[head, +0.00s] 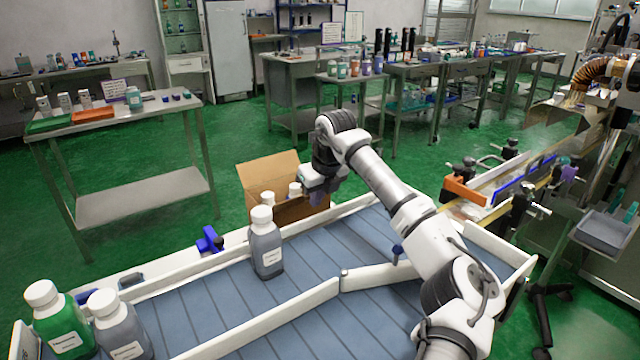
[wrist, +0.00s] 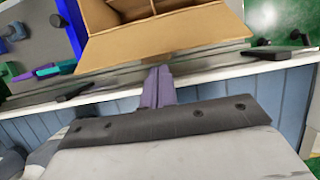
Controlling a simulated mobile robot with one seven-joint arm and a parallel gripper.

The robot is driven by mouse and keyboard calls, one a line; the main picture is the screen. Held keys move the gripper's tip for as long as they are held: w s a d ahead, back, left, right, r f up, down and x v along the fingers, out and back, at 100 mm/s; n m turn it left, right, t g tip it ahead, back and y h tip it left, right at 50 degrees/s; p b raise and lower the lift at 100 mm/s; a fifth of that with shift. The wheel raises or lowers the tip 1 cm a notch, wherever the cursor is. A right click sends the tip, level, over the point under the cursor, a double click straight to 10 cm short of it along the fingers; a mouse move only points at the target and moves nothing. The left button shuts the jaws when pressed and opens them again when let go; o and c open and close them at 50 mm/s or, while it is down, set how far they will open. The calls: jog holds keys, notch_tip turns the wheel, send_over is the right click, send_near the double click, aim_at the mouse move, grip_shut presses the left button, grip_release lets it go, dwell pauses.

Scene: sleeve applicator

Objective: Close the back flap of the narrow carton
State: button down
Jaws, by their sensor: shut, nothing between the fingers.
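The narrow carton (head: 290,212) is an open brown box just beyond the conveyor's far rail. In the head view a broad flap (head: 272,172) stands raised at its back, leaning outward. My gripper (head: 308,184) is at the carton's right side; its fingertips are hard to see there. In the wrist view the fingers (wrist: 158,88) are purple, together and empty. Their tips point at the near edge of a tan carton panel (wrist: 165,42); I cannot tell whether they touch it. Dividers (wrist: 130,8) show inside the carton. Two white-capped bottles (head: 295,189) show at the carton, partly hidden.
A grey bottle (head: 266,250) stands on the blue conveyor (head: 215,300) in front of the carton. A green bottle (head: 58,322) and another grey bottle (head: 120,325) stand at the lower left. White rails (head: 270,315) edge the conveyor. A blue clamp (head: 210,240) sits on the far rail.

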jog(key=shift+w+a+f, duration=0.1)
jog(key=shift+f, duration=0.2)
